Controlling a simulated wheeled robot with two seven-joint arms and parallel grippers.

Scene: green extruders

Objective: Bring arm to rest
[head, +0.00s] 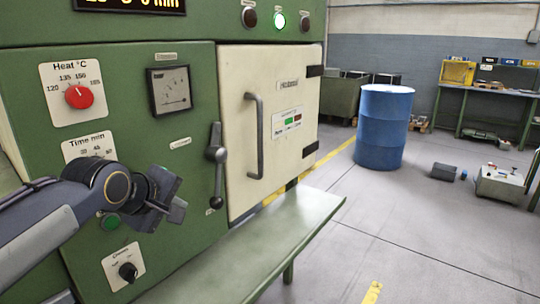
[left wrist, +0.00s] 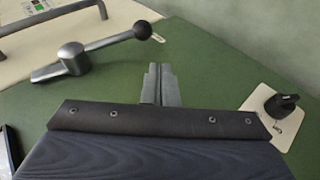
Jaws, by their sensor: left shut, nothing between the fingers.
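My left gripper (head: 173,212) is in front of the green machine panel (head: 200,110) in the head view, above the left end of the bench. In the left wrist view its fingers (left wrist: 161,86) are together, with nothing between them. The fingers point toward the green panel; whether they touch it I cannot tell. The lever handle (head: 216,155) is right of the gripper and apart from it. It also shows in the left wrist view (left wrist: 90,55). The black knob (head: 128,271) is below the gripper. My right gripper is not in view.
The cream door (head: 270,140) with its bar handle (head: 254,136) looks shut. A green bench (head: 260,250) juts out below it. The red heat knob (head: 79,96) is above my left arm. A blue barrel (head: 384,127) stands on the floor behind.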

